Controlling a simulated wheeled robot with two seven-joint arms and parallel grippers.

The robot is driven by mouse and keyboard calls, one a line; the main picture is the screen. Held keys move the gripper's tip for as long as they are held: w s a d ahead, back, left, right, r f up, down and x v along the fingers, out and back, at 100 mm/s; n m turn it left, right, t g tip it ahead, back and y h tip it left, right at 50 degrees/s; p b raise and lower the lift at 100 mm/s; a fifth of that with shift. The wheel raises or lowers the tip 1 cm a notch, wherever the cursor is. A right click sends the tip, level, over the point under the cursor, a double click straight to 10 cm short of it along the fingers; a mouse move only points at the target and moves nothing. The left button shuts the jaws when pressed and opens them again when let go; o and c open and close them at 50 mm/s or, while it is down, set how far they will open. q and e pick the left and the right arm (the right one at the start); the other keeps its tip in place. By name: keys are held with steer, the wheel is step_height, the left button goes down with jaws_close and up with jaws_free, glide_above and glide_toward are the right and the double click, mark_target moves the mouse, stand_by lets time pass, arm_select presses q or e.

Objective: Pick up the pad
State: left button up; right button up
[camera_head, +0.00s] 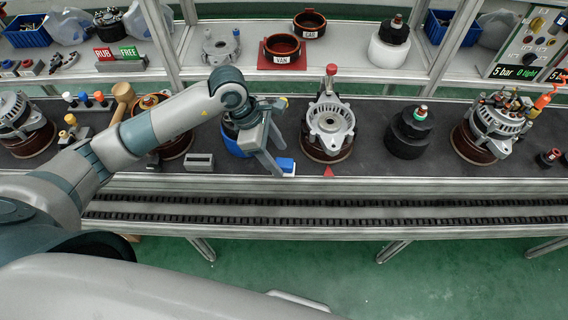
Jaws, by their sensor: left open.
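A small blue block with a white part, which looks like the pad (286,164), lies on the dark bench top near its front edge, left of the middle alternator. My left gripper (281,160) reaches in from the left, with its fingers pointing down and to the right towards the pad. It is open, and one finger appears close to the pad's left side. I cannot tell whether they touch. The gripper partly hides a blue and black container (234,143) behind it. My right gripper is not in view.
An alternator (329,129) on a brown ring stands just right of the pad, with a red marker (328,171) in front. A grey slotted block (199,162) lies to the left. A black jar (407,135) and another alternator (491,126) stand further right. A rail runs along the front.

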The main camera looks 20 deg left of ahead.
mark_target(281, 162)
arm_select(q)
steer(key=p+x, duration=0.1)
steer(key=x, duration=0.2)
steer(key=shift+s, duration=0.1)
steer(key=shift+f, duration=0.45)
steer(key=c, duration=1.1)
steer(key=shift+r, duration=0.2)
